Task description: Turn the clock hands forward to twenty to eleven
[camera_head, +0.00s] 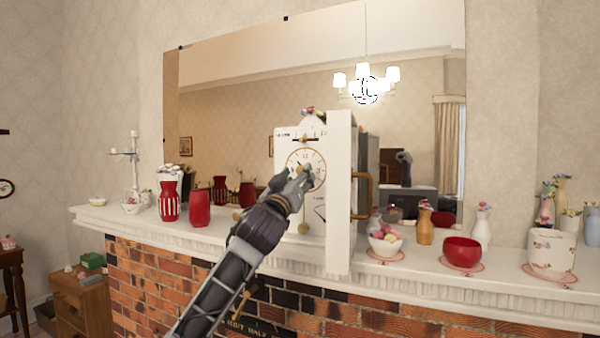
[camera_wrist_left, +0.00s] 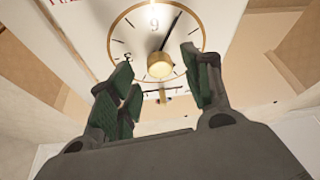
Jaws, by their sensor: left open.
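The white clock (camera_head: 283,150) stands on the mantel with a round, gold-rimmed dial (camera_head: 306,154). Its white door (camera_head: 340,200) is swung out on the right, with a brass handle beyond it. My left gripper (camera_head: 296,174) is in front of the dial and covers much of its lower part. In the left wrist view the gripper (camera_wrist_left: 158,62) is open, its green-padded fingers on either side of the brass centre knob (camera_wrist_left: 160,66). A thin black hand (camera_wrist_left: 172,35) runs from the knob toward the upper right there. The other hand cannot be made out. My right gripper is not in view.
Red vases (camera_head: 199,209) stand left of the clock on the mantel (camera_head: 120,217). A large mirror (camera_head: 225,110) is behind.

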